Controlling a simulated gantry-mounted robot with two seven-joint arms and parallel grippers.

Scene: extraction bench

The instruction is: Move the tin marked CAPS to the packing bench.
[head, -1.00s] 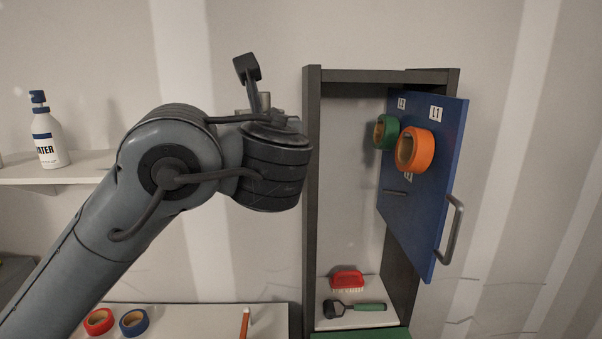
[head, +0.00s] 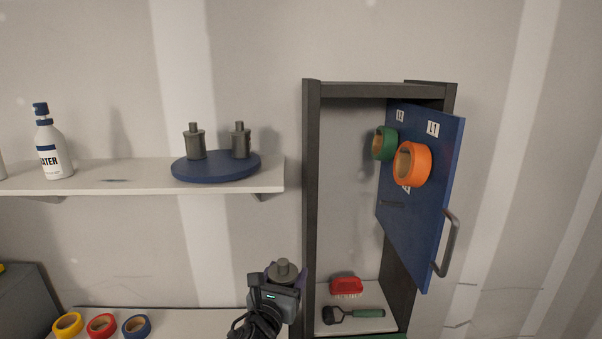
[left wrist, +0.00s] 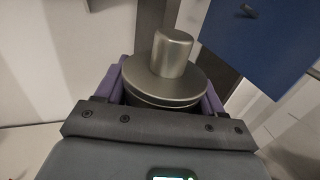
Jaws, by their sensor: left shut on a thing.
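My left gripper (head: 284,282) is low in the head view, left of the cabinet. It is shut on a grey metal tin (head: 284,268) with a knobbed lid. In the left wrist view the tin (left wrist: 172,78) stands between the purple fingers, with its lid and knob showing. No marking shows on it, so I cannot tell whether it is the CAPS tin. Two similar grey tins (head: 195,144) (head: 240,142) stand on a round blue turntable (head: 216,170) on the wall shelf; I can read no labels on them. My right gripper is not in view.
The wall shelf (head: 120,178) also holds a water bottle (head: 52,148). The cabinet's blue door (head: 415,220) stands open, with green and orange tape rolls on it. A red brush (head: 346,286) and a green-handled tool lie inside. Several tape rolls lie on the lower surface (head: 195,322).

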